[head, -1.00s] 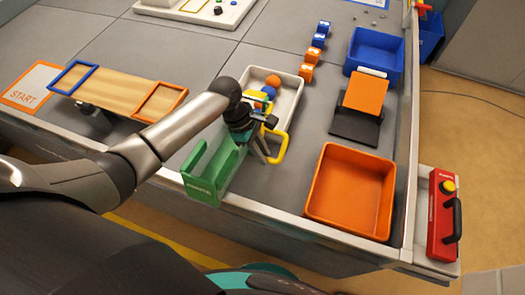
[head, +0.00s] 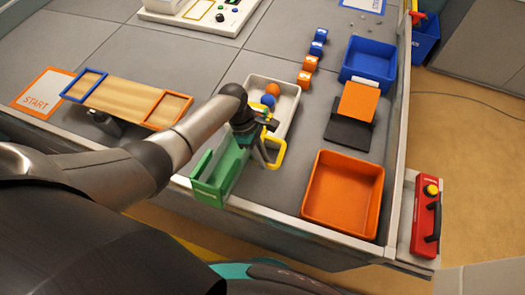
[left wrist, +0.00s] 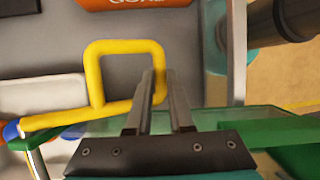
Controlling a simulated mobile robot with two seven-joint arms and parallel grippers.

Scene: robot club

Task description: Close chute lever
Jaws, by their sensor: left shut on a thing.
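The yellow chute lever (head: 278,152) is a square loop handle beside the green chute (head: 208,185), at the front of the table. In the left wrist view the yellow loop (left wrist: 92,70) stands out to the left of my fingers. My left gripper (head: 262,160) reaches down onto the lever from above. In the left wrist view my left gripper (left wrist: 165,85) is shut on the loop's near right side. An orange ball (head: 272,90) and a blue ball (head: 267,100) lie in the white tray (head: 290,105) behind the gripper. My arm hides part of the chute. My right gripper is not in view.
An orange bin (head: 343,158) stands right of the lever, with a bare grey strip between. An orange ramp (head: 357,101) and a blue bin (head: 370,45) are behind it. A red button box (head: 427,215) sits beyond the table's right edge.

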